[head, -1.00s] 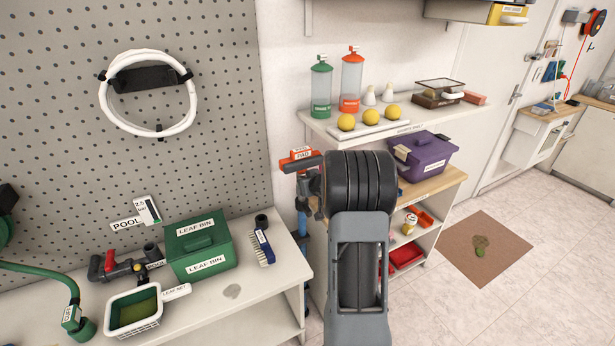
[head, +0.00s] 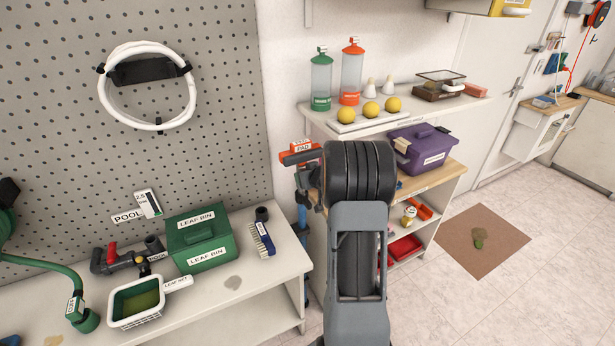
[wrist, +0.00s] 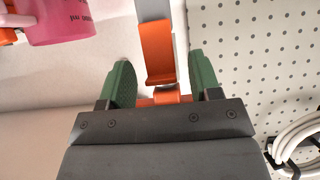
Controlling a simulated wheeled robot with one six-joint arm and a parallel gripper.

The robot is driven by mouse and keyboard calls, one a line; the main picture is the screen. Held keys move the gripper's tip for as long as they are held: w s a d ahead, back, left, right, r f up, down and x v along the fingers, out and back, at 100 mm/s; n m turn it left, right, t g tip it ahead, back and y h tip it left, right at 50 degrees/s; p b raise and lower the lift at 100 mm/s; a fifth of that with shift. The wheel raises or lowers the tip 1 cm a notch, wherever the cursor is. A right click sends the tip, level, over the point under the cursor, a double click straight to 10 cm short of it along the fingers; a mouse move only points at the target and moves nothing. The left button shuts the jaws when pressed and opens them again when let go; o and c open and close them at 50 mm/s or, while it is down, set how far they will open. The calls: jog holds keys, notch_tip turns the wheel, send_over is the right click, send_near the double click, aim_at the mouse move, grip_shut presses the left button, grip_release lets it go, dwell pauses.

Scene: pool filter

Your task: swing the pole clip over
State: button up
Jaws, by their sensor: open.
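The orange pole clip (wrist: 157,50) shows in the wrist view as a bent strip with a lip at its lower end, in front of a grey upright part (wrist: 152,8). More orange shows just below the lip, partly hidden by my gripper body. My gripper (wrist: 158,82) is open, with one green finger on each side of the clip's lower end and visible gaps to both. In the head view an orange part with a label (head: 300,156) is on the wall beside my arm, above a blue pole (head: 302,215). My fingers are hidden there behind my arm.
A shelf (head: 420,117) with bottles and yellow balls is above and right of my arm. A purple box (head: 422,148) stands below it. A green leaf bin (head: 198,240) and a brush (head: 262,240) stand on the left bench. A pink container (wrist: 58,20) shows at upper left.

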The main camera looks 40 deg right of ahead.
jog(key=p+v, duration=0.2)
jog(key=v, duration=1.1)
jog(key=shift+s+r, duration=0.15)
jog(key=shift+s, duration=0.25)
jog(key=s+d+f+m+g+h, duration=0.2)
jog(key=s+d+g+h, duration=0.1)
jog(key=s+g+h, duration=0.4)
jog(key=s+a+r+n+y, duration=0.1)
jog(key=s+a+r+y, duration=0.1)
jog(key=a, duration=0.7)
jog(key=s+a+r+n+y, duration=0.1)
jog(key=s+a+r+y, duration=0.1)
jog(key=a, duration=0.8)
jog(key=s+a+r+n+y, duration=0.1)
jog(key=s+a+y, duration=0.3)
jog(key=a, duration=0.5)
jog(key=shift+a+r+n+y, duration=0.2)
jog(key=shift+r+n+y, duration=0.1)
jog(key=shift+r, duration=0.6)
